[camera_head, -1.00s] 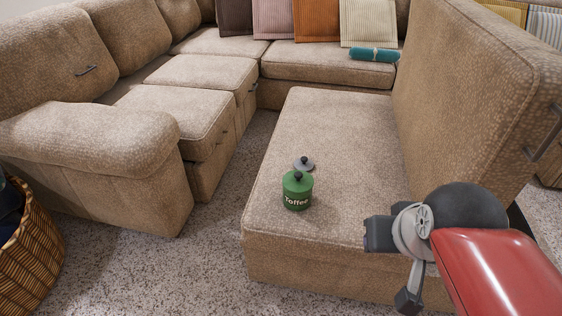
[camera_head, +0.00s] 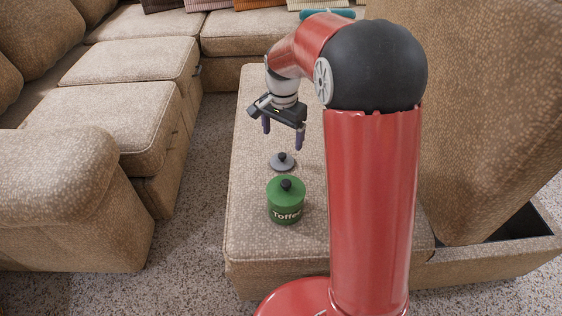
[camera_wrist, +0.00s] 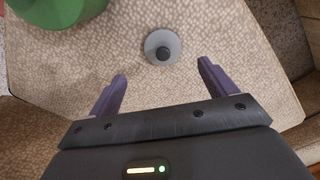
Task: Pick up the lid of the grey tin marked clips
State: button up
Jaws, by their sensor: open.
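A flat grey disc with a dark knob, looking like a lid (camera_head: 275,166), lies on the beige seat beyond the green tin. No grey tin body and no "clips" marking shows. In the wrist view the grey lid (camera_wrist: 171,37) is ahead of my fingertips, roughly centred between them. My gripper (camera_head: 283,138) is open and empty, pointing down above the seat close to the lid. Its two purple fingers (camera_wrist: 162,72) are apart, with bare seat between them. A green tin (camera_head: 286,204) marked "Toffee", with a green lid and dark knob, stands upright nearer the head camera.
The green tin (camera_wrist: 55,10) fills the upper left of the wrist view, beside the grey lid. The seat (camera_head: 250,235) is otherwise clear. An upright beige cushioned panel (camera_head: 480,120) rises at right, with an open compartment (camera_head: 515,228) below. Sofa sections (camera_head: 120,120) stand left.

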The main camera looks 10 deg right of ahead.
aim_at(282, 155)
jog(key=shift+w+f, duration=0.4)
jog(key=shift+f, duration=0.3)
jog(key=shift+f+m, duration=0.3)
jog(key=shift+f, duration=0.05)
notch_tip(282, 155, down, 7)
jog(key=shift+d+f+b, duration=0.1)
jog(key=shift+f+b, duration=0.05)
jog(key=shift+b, duration=0.55)
jog(key=c, duration=1.2)
